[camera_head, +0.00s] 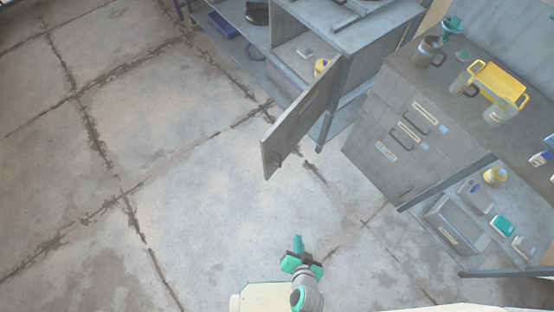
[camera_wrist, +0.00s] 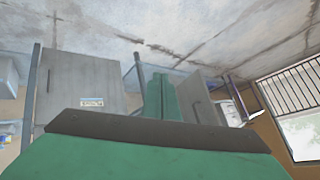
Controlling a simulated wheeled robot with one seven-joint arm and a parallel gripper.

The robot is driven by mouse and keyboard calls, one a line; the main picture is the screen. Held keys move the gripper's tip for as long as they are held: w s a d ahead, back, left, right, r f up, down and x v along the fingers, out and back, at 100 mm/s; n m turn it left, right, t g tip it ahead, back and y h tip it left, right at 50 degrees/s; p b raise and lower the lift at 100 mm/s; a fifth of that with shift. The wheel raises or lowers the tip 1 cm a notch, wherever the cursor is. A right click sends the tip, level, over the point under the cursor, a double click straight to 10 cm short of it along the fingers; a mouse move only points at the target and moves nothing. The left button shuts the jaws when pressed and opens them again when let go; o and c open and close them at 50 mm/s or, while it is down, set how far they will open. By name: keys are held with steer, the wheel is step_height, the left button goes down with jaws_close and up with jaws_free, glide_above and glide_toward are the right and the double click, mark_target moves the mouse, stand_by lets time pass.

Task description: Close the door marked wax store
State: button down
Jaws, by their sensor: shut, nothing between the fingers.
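A grey cabinet (camera_head: 349,38) at the top centre of the head view has its hinged door (camera_head: 300,122) standing wide open, swung out over the floor. No wax store marking can be read on this door. My green gripper (camera_head: 299,243) is shut and empty, low in the head view, out over the floor and well apart from the door. In the wrist view its fingers (camera_wrist: 160,98) stand together in front of grey panels. One panel (camera_wrist: 200,100) there carries a handle; I cannot tell whether it is the open door.
A drawer unit (camera_head: 405,140) with labelled fronts stands right of the cabinet, with a yellow tray (camera_head: 497,83) and mugs on top. An open shelf with a grey bin (camera_head: 455,228) is at right. The cracked concrete floor (camera_head: 160,130) at left is clear.

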steer(key=w+f+m+g+y, duration=0.1)
steer(key=w+f+m+y, duration=0.15)
steer(key=w+f, duration=0.3)
steer(key=t+y, duration=0.3)
steer(key=y, duration=0.9)
glide_toward(269, 156)
steer(key=shift+n+h, duration=0.25)
steer(key=x, duration=0.6)
steer(key=shift+a+r, duration=0.25)
steer(key=shift+r, duration=0.05)
steer(key=shift+w+t, duration=0.1)
steer(key=shift+t, duration=0.2)
